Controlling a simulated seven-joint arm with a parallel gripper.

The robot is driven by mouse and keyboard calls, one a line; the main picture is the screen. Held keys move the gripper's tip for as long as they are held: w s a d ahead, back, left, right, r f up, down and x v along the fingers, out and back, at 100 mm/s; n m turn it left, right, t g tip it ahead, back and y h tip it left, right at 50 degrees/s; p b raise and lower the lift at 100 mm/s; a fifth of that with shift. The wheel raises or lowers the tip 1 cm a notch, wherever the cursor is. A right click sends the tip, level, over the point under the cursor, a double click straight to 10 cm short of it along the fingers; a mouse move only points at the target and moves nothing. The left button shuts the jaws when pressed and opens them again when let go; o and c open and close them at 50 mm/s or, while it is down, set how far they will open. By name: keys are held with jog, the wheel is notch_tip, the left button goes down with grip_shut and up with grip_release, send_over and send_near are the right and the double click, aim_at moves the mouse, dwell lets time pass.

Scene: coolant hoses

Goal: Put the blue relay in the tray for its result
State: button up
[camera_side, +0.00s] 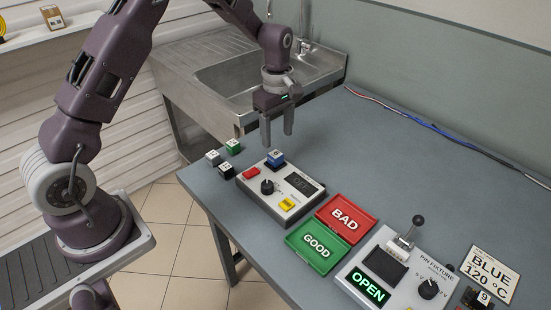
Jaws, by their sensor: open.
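The blue relay (276,158) is a small blue block with a pale marked top. It sits upright at the back of a grey tester box (262,205) with a black knob, a red and a yellow button and a dark display. The red BAD tray (370,223) and the green GOOD tray (297,264) lie to the right of the tester, both empty.
Green (233,146), white (213,157) and black (226,168) blocks stand left of the tester. Cables run along the back; the table's back middle is clear.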

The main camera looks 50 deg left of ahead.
aim_at(276, 154)
jog(key=f, duration=0.7)
jog(key=shift+s+a+f, duration=0.1)
jog(key=shift+s+f, duration=0.1)
jog(key=shift+f, duration=0.1)
grip_shut()
